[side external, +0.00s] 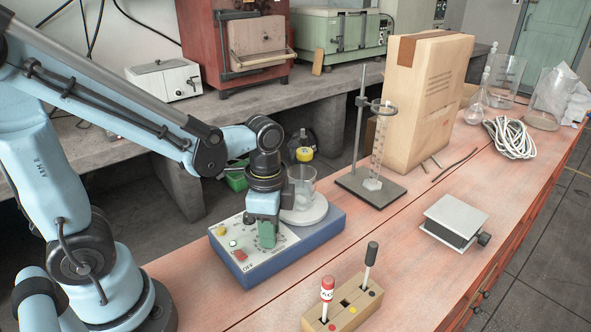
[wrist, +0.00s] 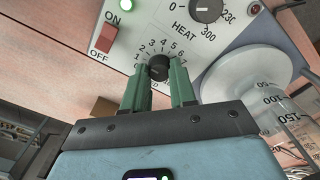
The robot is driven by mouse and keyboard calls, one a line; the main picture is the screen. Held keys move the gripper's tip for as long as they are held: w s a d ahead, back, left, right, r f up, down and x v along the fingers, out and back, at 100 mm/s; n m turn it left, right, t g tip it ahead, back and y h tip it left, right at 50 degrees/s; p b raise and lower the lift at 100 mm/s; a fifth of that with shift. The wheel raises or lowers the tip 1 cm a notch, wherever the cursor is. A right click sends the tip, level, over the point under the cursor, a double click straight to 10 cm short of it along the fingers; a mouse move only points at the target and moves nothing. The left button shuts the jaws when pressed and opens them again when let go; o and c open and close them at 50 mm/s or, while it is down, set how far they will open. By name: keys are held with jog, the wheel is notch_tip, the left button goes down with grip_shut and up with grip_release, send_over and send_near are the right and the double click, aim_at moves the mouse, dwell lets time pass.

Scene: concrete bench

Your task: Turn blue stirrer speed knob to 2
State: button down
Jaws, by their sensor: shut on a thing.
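The blue stirrer (side external: 312,241) sits on the bench with its pale control panel facing the front. Its speed knob (wrist: 158,67) is small and black, inside a printed scale of single digits up to 7, in the wrist view. My gripper (side external: 267,244) comes down onto the panel from above; in the wrist view its green fingers (wrist: 159,76) are shut on the knob, one on each side. I cannot clearly read the knob's pointer. In the side view the gripper hides this knob. The black HEAT knob (wrist: 207,9) is separate and has a larger scale.
A glass beaker (side external: 302,187) stands on the stirrer's round plate, close behind my gripper. A wooden block (side external: 343,314) with screwdriver-like tools stands in front; a clamp stand (side external: 371,188) is behind right.

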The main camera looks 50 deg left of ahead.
jog(key=shift+m, duration=1.3)
jog(key=c, duration=0.9)
grip_release()
notch_tip(320, 180, up, 12)
